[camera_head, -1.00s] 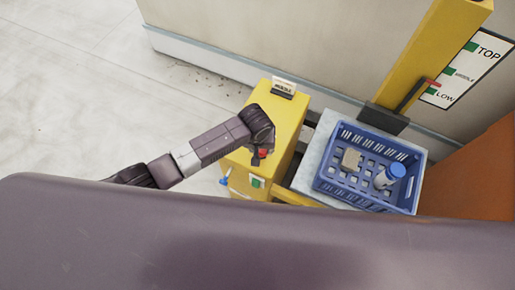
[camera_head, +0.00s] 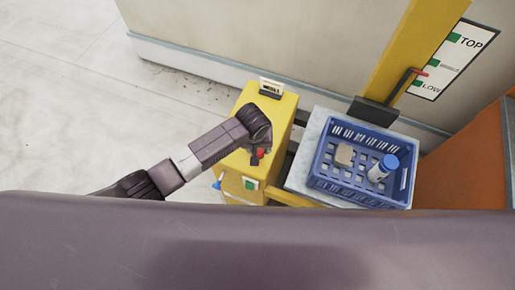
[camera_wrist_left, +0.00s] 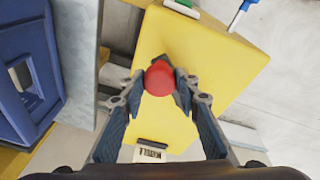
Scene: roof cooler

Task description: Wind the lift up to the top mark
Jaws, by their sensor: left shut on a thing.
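My left gripper (camera_head: 261,155) reaches over the yellow winch box (camera_head: 240,172). In the left wrist view its fingers (camera_wrist_left: 160,82) are shut on the red crank knob (camera_wrist_left: 160,78); the crank arm below the knob is mostly hidden. The lift platform (camera_head: 300,172) carries a blue crate (camera_head: 322,184) beside the yellow mast (camera_head: 405,50). A pointer with a red tip (camera_head: 420,72) stands in front of the mark board (camera_head: 462,62), between the LOW and MIDDLE marks in this view. The TOP mark (camera_head: 454,37) is above it. My right gripper is not in view.
The crate holds a beige block (camera_head: 344,155) and a white bottle with a blue cap (camera_head: 383,168). A blue-handled lever (camera_head: 217,182) sticks out of the box's left side. A small label plate (camera_head: 271,87) stands at its back. An orange panel (camera_head: 470,165) is at right; floor at left is clear.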

